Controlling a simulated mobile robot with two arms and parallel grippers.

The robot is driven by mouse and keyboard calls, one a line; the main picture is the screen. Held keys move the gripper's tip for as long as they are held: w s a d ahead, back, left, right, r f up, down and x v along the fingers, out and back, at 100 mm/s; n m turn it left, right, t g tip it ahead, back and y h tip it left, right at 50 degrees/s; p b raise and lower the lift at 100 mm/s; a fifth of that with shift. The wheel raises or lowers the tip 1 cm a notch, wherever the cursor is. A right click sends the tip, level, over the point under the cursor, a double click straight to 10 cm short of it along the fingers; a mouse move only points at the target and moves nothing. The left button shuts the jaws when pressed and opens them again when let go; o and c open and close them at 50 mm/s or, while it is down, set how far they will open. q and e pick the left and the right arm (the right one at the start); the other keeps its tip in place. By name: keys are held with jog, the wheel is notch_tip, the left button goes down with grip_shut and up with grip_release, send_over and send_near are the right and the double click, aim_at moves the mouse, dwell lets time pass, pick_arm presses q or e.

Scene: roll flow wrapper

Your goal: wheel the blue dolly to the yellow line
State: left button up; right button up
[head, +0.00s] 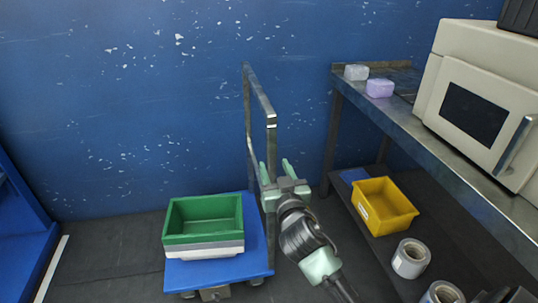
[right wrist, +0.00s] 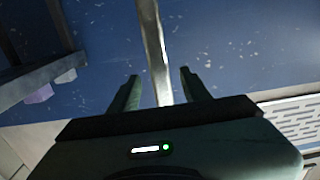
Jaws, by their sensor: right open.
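The blue dolly (head: 257,240) stands on the dark floor in the head view, with a grey metal push handle (head: 262,98) rising at its right side. A green crate (head: 203,238) sits on pale crates on its deck. My right gripper (head: 277,172) is open at the handle's near post. In the right wrist view the post (right wrist: 154,45) shows between the spread fingers of the gripper (right wrist: 160,85); I cannot tell if they touch it. A whitish floor line (head: 54,268) lies at the far left; no clearly yellow line shows. My left gripper is not in view.
A metal bench (head: 405,120) stands at right with a beige machine (head: 480,105) on top. Its lower shelf holds a yellow bin (head: 384,207) and film rolls (head: 411,258). A blue wall (head: 130,100) closes the back. Floor between dolly and line is clear.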

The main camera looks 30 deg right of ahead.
jog(key=x, duration=0.7)
jog(key=shift+w+d+b, duration=0.1)
jog(key=shift+w+b, duration=0.2)
jog(key=shift+b, duration=0.05)
grip_shut()
jog(key=shift+f, duration=0.1)
dwell(0.9)
